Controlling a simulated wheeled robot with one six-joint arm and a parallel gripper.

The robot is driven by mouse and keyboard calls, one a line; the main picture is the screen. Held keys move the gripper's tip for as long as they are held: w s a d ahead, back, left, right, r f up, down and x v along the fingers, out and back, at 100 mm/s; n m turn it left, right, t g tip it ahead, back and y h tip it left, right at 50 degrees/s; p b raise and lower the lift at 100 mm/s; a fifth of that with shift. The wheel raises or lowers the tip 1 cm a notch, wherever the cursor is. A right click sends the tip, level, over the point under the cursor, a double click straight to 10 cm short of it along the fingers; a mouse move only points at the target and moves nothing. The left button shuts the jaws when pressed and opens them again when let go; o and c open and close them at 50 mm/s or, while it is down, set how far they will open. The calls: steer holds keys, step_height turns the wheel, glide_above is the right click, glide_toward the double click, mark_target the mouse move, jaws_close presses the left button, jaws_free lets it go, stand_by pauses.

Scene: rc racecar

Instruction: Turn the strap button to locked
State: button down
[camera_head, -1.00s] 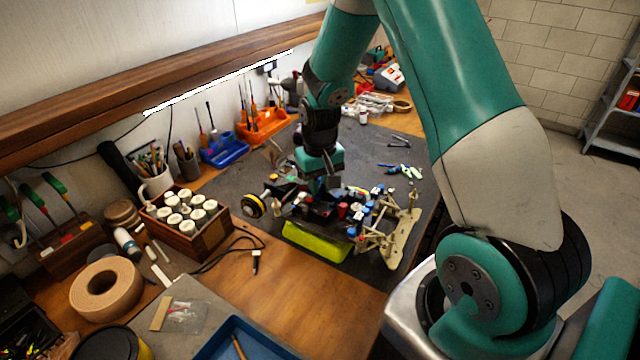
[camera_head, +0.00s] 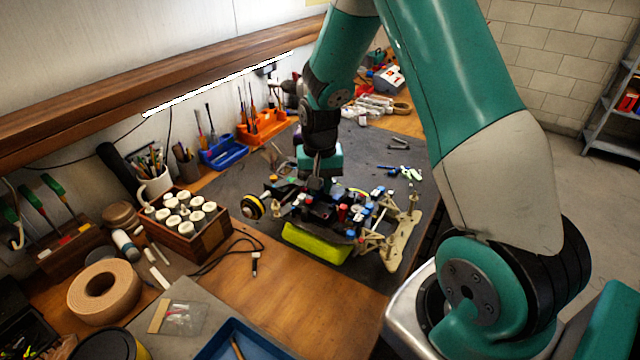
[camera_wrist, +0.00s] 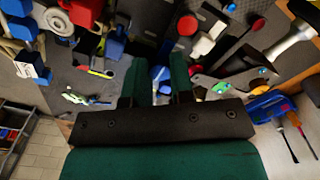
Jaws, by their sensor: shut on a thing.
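The RC car chassis (camera_head: 345,215) stands on a dark mat over a yellow-green support. My gripper (camera_head: 318,188) points down onto the far-left part of the chassis. In the wrist view its two green fingers (camera_wrist: 158,72) stand a small gap apart, with a small blue-and-white piece (camera_wrist: 160,75) showing between them. The gripper is shut on a small part of the car, mostly hidden by the fingers. I cannot tell for sure which part is the strap button or how it is turned. Red round knobs (camera_wrist: 187,25) show close to the fingers.
A black-and-yellow wheel (camera_head: 253,207) lies left of the chassis. A wooden box of white-capped bottles (camera_head: 188,232) stands farther left. Small pliers (camera_head: 405,172) lie on the mat (camera_head: 372,160) behind the car. Blue (camera_head: 222,153) and orange (camera_head: 264,127) tool holders line the wall.

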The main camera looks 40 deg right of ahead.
steer(key=c, duration=1.3)
jaws_free()
steer(key=shift+o, duration=0.2)
steer(key=shift+r, duration=0.1)
step_height(320, 180, up, 17)
steer(key=b, duration=0.2)
steer(key=shift+r+b, duration=0.15)
steer(key=shift+b, duration=0.2)
steer(key=s+a+n+y, duration=0.4)
steer(key=s+a+n, duration=0.9)
steer(key=s+a, duration=0.9)
steer(key=shift+a+r+n, duration=0.2)
steer(key=shift+n, duration=0.2)
